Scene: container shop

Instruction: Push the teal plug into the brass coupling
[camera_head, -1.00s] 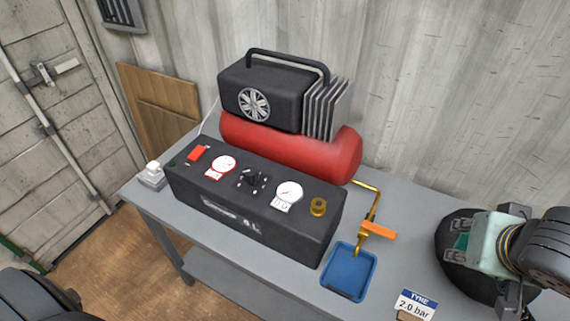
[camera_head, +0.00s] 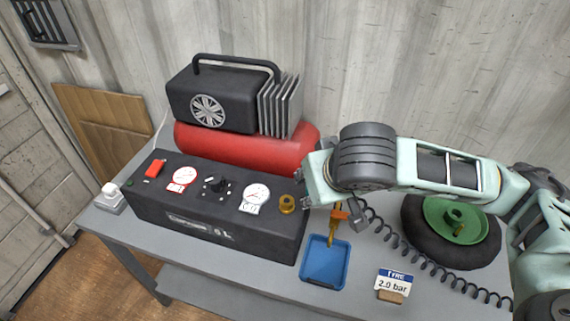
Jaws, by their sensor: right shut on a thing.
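The brass coupling (camera_head: 287,204) sits on the top right end of the black control box and faces up. My right gripper (camera_head: 307,190) reaches in from the right, just right of the coupling and close to it in the picture. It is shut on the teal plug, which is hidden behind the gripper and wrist. A black coiled hose (camera_head: 405,243) comes out from under the wrist. I cannot tell whether the plug touches the coupling. My left gripper is not in view.
The black box (camera_head: 215,222) carries gauges, a knob and a red switch. A red tank (camera_head: 245,148) lies behind it. An orange-handled brass valve (camera_head: 340,214) stands over a blue tray (camera_head: 325,280). A green-rimmed wheel (camera_head: 455,262) and a tyre sign (camera_head: 394,280) are to the right.

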